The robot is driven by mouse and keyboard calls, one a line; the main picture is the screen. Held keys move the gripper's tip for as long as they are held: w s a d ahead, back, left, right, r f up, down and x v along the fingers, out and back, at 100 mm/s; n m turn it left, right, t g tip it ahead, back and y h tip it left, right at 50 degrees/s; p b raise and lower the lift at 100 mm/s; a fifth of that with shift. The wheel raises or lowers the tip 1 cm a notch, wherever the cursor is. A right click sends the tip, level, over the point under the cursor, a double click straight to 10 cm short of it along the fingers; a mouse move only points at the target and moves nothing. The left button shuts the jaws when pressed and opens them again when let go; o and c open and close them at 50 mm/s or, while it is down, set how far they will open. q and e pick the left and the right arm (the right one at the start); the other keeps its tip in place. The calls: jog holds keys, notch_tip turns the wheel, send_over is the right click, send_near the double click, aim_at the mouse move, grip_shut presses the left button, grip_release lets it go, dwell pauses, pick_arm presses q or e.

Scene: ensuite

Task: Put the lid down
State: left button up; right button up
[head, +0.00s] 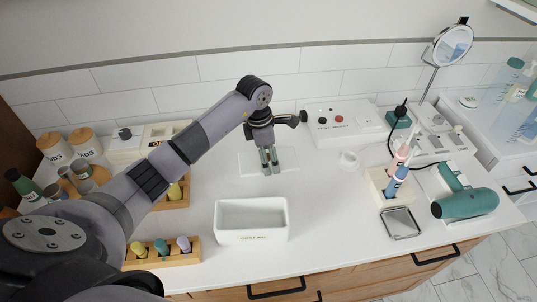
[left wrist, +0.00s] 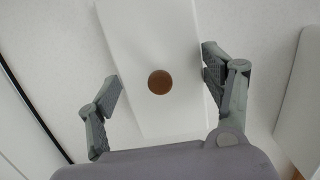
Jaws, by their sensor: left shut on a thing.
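The lid (head: 248,168) is a flat white rectangular plate at the middle of the counter, behind the open box. It also shows in the left wrist view (left wrist: 150,45), with a round brown knob (left wrist: 160,82) at its middle. My left gripper (head: 269,168) points down over the lid and is shut on it. In the left wrist view its fingers (left wrist: 160,85) stand at either side of the lid. The lid looks level; I cannot tell whether it touches the counter. The open white box (head: 251,236) stands empty in front of it. My right gripper is not in view.
Wooden holders with small bottles (head: 163,257) stand at the left front. A white panel with buttons (head: 338,126) stands behind on the right. A toothbrush holder (head: 388,188), a square dish (head: 401,224) and a teal hair dryer (head: 467,203) are at the right. Counter right of the box is clear.

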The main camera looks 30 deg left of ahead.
pick_arm(q)
jog(key=shift+f, duration=0.15)
jog(key=o, duration=1.1)
jog(key=shift+r, duration=0.4)
jog(key=r, duration=0.3)
jog(key=a+r+b, duration=0.1)
jog(key=r, duration=0.3)
jog(key=s+r+b, duration=0.1)
jog(key=r, duration=0.3)
jog(key=shift+a+r, duration=0.2)
jog(key=shift+r, duration=0.05)
